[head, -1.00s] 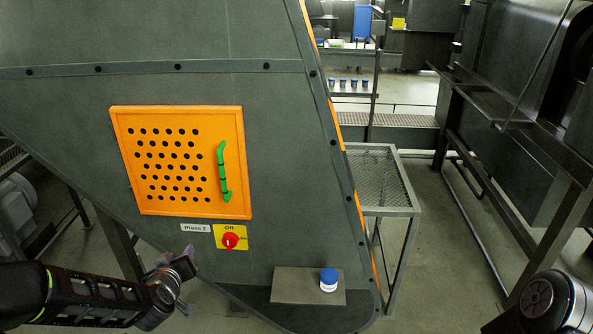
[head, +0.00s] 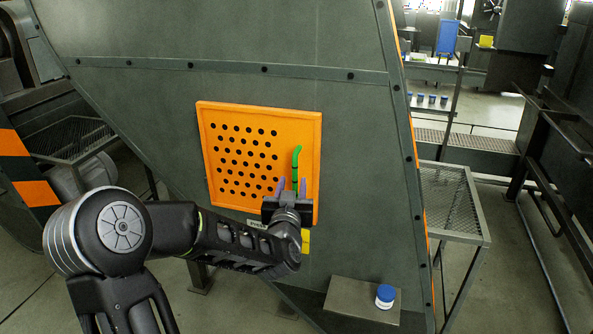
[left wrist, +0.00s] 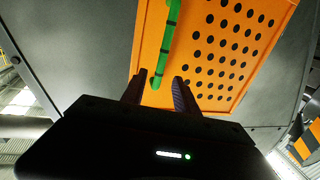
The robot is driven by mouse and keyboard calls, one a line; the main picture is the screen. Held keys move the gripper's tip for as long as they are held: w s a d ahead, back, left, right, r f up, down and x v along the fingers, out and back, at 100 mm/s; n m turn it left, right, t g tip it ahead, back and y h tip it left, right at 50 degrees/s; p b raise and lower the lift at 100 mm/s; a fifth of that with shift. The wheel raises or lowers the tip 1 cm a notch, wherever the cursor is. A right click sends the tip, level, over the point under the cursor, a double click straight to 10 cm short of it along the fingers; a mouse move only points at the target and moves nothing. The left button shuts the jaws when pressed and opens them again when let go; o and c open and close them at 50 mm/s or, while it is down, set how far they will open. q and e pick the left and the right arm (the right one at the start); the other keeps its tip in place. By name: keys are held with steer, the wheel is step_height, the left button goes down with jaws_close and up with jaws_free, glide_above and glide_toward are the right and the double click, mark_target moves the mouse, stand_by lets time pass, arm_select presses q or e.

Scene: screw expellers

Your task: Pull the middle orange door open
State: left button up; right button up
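The orange door (head: 240,150) is a perforated panel, shut in the sloping grey press wall. Its green handle (head: 296,160) is a vertical bar near the door's right edge. My left gripper (head: 291,187) is in front of the door at the handle's lower part, fingers pointing up. In the left wrist view the door (left wrist: 215,60) fills the middle. There the handle (left wrist: 168,45) reaches down to between the open fingertips (left wrist: 160,85), with gaps on both sides. The gripper hides the lower end of the handle in the head view. My right gripper is out of view.
A small platform (head: 350,303) below right holds a blue-lidded jar (head: 385,296). A mesh-topped table (head: 450,200) stands right of the press. Partly covered labels (head: 305,240) sit under the door. Floor is free at the lower right.

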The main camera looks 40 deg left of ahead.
mark_target(295, 171)
arm_select(q)
steer(key=p+x, duration=0.1)
steer(key=x, duration=0.6)
steer(key=shift+w+a, duration=0.2)
steer(key=shift+a, duration=0.05)
steer(key=shift+c, duration=0.5)
jaws_close()
stand_by(0.7)
